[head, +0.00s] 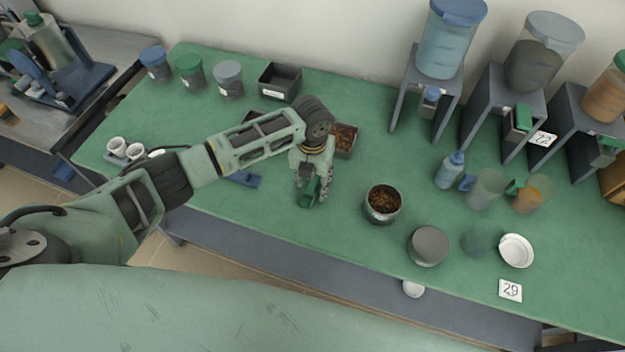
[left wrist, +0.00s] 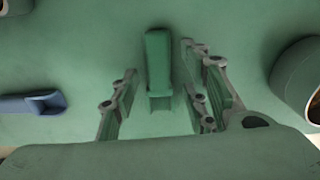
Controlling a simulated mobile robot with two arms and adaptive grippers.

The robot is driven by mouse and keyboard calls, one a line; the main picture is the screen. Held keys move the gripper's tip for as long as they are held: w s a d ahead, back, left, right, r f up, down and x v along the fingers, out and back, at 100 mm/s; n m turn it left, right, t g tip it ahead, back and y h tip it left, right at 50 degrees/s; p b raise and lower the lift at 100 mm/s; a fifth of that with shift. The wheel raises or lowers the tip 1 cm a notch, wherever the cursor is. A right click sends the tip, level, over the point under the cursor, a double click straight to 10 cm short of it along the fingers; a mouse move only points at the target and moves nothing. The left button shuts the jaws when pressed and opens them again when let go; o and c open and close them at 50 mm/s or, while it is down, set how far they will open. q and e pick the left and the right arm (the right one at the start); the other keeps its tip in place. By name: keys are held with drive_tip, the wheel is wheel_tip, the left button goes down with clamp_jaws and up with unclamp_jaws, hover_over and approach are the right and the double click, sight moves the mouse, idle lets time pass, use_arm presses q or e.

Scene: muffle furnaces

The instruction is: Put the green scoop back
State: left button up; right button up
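The green scoop (head: 308,193) is on the green bench top, partly hidden by my left gripper (head: 312,199) in the head view. In the left wrist view the green scoop (left wrist: 158,62) lies between the two spread fingers of my left gripper (left wrist: 163,112). A gap shows on each side, so the fingers do not appear to touch it. My left gripper is open and points down at the bench. My right gripper is in neither view.
An open jar of brown material (head: 383,213) stands right of the gripper, with a grey lid (head: 428,246) nearby. A blue scoop (head: 243,180) lies to the left. A dark bin (head: 345,140) with brown contents sits behind. Hoppers on stands (head: 453,62) line the back right.

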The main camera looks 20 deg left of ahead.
sight(313, 184)
use_arm(q)
drive_tip(key=shift+r, duration=0.1)
drive_tip(key=shift+r, duration=0.2)
wheel_tip(313, 184, up, 12)
drive_tip(key=b, duration=0.1)
drive_tip(key=shift+f+b, duration=0.15)
drive_tip(key=shift+b, duration=0.15)
idle(0.8)
